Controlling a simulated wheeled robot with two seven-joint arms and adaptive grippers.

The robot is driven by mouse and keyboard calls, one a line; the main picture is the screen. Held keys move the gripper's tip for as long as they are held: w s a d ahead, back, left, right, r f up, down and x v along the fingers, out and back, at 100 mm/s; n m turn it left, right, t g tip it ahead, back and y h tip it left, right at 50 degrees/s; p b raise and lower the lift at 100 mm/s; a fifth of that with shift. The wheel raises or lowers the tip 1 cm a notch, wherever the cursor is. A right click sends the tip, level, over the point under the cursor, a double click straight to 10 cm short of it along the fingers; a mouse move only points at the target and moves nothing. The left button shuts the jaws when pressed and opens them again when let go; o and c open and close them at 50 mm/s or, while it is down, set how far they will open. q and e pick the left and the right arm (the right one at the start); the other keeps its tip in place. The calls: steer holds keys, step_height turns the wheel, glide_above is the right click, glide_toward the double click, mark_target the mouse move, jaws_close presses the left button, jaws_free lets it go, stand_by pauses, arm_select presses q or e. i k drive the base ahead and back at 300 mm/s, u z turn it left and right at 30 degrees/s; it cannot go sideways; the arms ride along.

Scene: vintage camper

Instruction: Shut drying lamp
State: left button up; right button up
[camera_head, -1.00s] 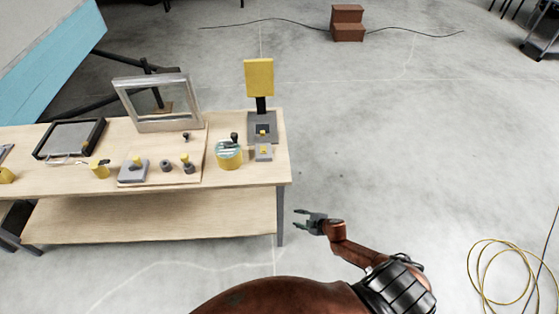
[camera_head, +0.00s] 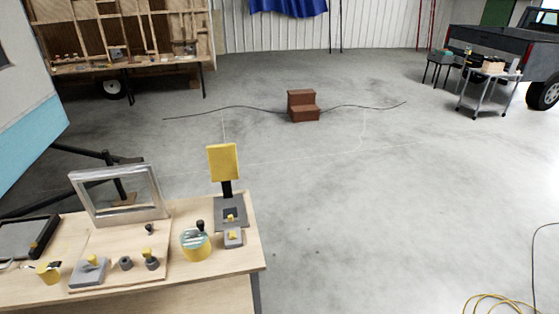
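The likely drying lamp is a yellow panel (camera_head: 223,162) standing upright on a short black stem. Its dark grey base (camera_head: 219,206) sits at the right end of the wooden workbench (camera_head: 195,280). A small grey block with a yellow knob (camera_head: 233,237) is just in front of that base. The panel looks raised, not folded down onto the base. Neither of my grippers is in view.
A yellow tin (camera_head: 195,247), a silver window frame (camera_head: 118,195) and small grey parts share the bench. Brown steps (camera_head: 303,106) and a dark cable lie beyond it. A cart (camera_head: 488,90) stands far right.

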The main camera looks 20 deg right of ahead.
mark_target(222, 159)
steer(key=z, duration=1.45)
steer(key=i, duration=3.35)
steer(key=u, duration=1.4)
steer(key=i, duration=1.65)
steer(key=u, duration=1.15)
steer(key=i, duration=0.75)
steer(key=u, duration=0.45)
